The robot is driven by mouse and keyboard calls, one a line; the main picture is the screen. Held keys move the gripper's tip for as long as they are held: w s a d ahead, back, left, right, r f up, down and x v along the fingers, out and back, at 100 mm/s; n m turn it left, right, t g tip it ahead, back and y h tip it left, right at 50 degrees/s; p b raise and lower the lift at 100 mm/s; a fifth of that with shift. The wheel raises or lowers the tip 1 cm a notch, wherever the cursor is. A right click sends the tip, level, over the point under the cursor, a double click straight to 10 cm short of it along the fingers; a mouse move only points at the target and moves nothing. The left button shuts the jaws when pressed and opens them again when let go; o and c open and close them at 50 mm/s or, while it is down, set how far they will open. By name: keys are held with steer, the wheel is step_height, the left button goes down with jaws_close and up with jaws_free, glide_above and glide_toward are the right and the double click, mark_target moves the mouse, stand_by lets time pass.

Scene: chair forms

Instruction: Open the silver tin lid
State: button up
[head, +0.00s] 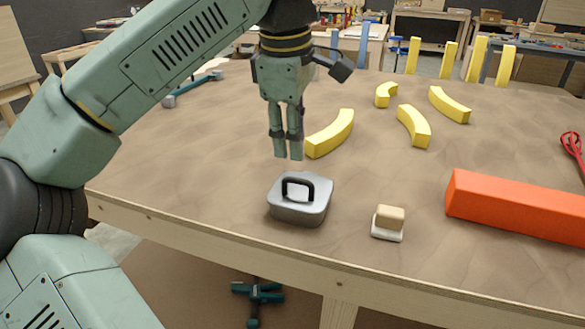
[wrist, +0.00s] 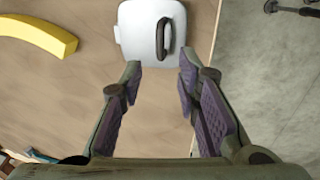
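A silver tin (head: 296,212) with rounded corners stands on the table near its front edge. Its lid (head: 318,189) is on top and carries a dark upright loop handle (head: 298,183). In the wrist view the lid (wrist: 133,40) is at the top, with the handle (wrist: 164,38) toward its right side. My gripper (head: 288,156) points down above and slightly behind the tin, apart from it. In the wrist view its two fingers (wrist: 158,78) are spread with nothing between them, so it is open and empty. The inside of the tin is hidden.
A small block on a white base (head: 388,222) stands right of the tin, and a long orange block (head: 520,205) lies farther right. A yellow curved piece (head: 331,135) lies behind my gripper, with several more beyond. The table's front edge (head: 240,240) is close to the tin.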

mark_target(296, 181)
steer(key=f, duration=0.2)
steer(key=w+f, duration=0.1)
steer(key=f, duration=0.4)
steer(key=shift+w+d+f+p, duration=0.2)
steer(key=shift+d+f+p, duration=0.1)
steer(key=shift+f+p, duration=0.1)
steer(key=shift+r, duration=0.1)
steer(key=shift+c, duration=0.2)
jaws_close()
